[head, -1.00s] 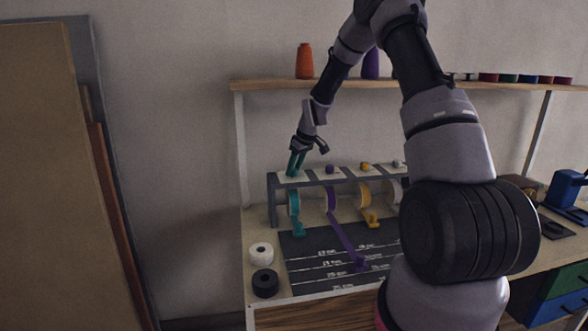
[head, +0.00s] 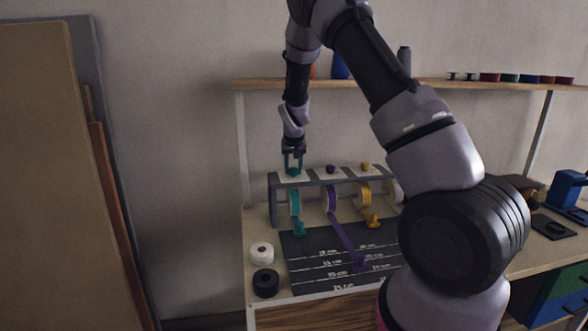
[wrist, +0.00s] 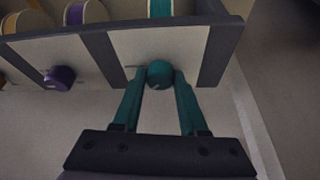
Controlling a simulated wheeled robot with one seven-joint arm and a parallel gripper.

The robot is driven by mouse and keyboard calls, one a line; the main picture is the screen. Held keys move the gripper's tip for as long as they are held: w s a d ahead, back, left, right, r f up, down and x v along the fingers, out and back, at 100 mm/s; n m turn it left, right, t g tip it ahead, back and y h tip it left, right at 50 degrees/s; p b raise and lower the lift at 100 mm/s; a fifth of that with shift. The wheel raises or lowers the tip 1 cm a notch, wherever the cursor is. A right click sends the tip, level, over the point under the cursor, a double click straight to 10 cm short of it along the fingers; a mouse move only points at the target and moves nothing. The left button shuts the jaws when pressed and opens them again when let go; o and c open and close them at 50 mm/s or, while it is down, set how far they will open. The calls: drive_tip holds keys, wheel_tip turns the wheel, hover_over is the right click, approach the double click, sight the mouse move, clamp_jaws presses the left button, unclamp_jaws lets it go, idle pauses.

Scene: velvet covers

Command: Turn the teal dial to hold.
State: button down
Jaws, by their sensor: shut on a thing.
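The teal dial (wrist: 159,74) sits on a pale panel on top of the ribbon rack (head: 310,180), above the teal ribbon reel (head: 295,204). My gripper (head: 293,166) points down at the rack's left end. In the wrist view its two teal fingers (wrist: 160,88) are on both sides of the dial and shut on it. In the head view the fingers hide the dial. I cannot read any mark or the dial's setting.
A purple dial (wrist: 60,77) and a yellow dial (head: 365,166) are on the same rack. Purple ribbon (head: 346,235) runs onto a dark marked mat (head: 320,270). White (head: 262,252) and black (head: 265,282) rolls stand left of the mat. A shelf (head: 450,86) runs behind.

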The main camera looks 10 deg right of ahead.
drive_tip(key=m, duration=0.1)
drive_tip(key=m+h, duration=0.1)
drive_tip(key=m, duration=0.2)
drive_tip(key=shift+w+a+m+g+h, duration=0.1)
drive_tip(key=shift+a+m+g+h, duration=0.15)
drive_tip(key=shift+m+g+h, duration=0.65)
drive_tip(key=shift+m, duration=1.4)
drive_tip(key=shift+c, duration=2.2)
unclamp_jaws()
drive_tip(key=shift+a+r, duration=0.15)
drive_tip(key=shift+r, duration=0.1)
drive_tip(key=s+a, duration=0.7)
drive_tip(key=a, duration=0.2)
drive_tip(key=shift+s+a+r, duration=0.2)
drive_tip(key=shift+a+r, duration=0.05)
drive_tip(key=shift+a, duration=0.1)
